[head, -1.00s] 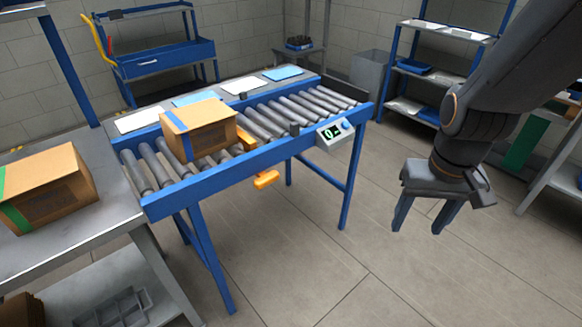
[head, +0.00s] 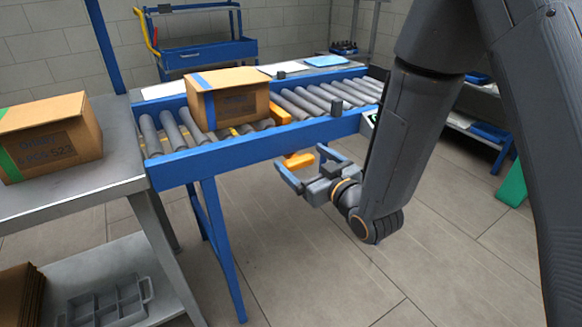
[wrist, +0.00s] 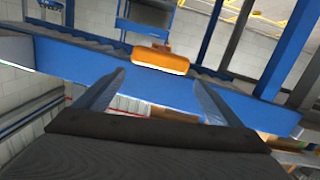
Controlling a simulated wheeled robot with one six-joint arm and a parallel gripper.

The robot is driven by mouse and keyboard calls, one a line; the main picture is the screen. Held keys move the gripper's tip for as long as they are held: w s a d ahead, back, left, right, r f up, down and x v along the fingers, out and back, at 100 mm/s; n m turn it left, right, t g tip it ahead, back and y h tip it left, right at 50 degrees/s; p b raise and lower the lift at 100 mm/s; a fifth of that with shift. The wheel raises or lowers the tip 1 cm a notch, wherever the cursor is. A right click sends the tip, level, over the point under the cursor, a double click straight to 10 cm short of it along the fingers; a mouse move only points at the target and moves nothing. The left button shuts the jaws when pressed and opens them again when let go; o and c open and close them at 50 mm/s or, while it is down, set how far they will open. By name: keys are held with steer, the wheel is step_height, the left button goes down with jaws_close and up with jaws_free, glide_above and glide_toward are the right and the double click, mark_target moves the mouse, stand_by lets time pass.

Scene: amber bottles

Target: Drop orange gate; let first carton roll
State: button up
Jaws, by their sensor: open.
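The first carton (head: 228,98), brown with blue tape, sits on the roller conveyor (head: 176,141). Its right side is against the orange gate (head: 280,113), which stands up across the rollers. The gate's orange handle (head: 298,160) sticks out below the conveyor's blue front rail. In the wrist view the orange handle (wrist: 160,60) lies ahead, beyond the fingertips and centred between them. My gripper (head: 305,170) is open and empty, just in front of the handle and apart from it.
A second carton (head: 48,135) with green tape stands on the grey table (head: 100,177) at left. The blue front rail (head: 250,150) runs close to my gripper. A display box (head: 368,122) is partly hidden behind my arm. The floor in front is clear.

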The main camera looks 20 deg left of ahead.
mark_target(302, 166)
steer(key=shift+w+d+f+b, duration=0.15)
steer(key=shift+f+b, duration=0.1)
steer(key=shift+f, duration=0.35)
steer(key=shift+w+d+f+b, duration=0.15)
steer(key=shift+f+b, duration=0.05)
steer(key=shift+f, duration=0.35)
steer(key=shift+f+m+y+b, duration=0.3)
steer(key=shift+f+y+b, duration=0.2)
steer(key=shift+y, duration=0.1)
steer(key=shift+a, duration=0.1)
steer(key=x, duration=0.7)
steer(key=shift+w, duration=0.25)
steer(key=shift+a, duration=0.15)
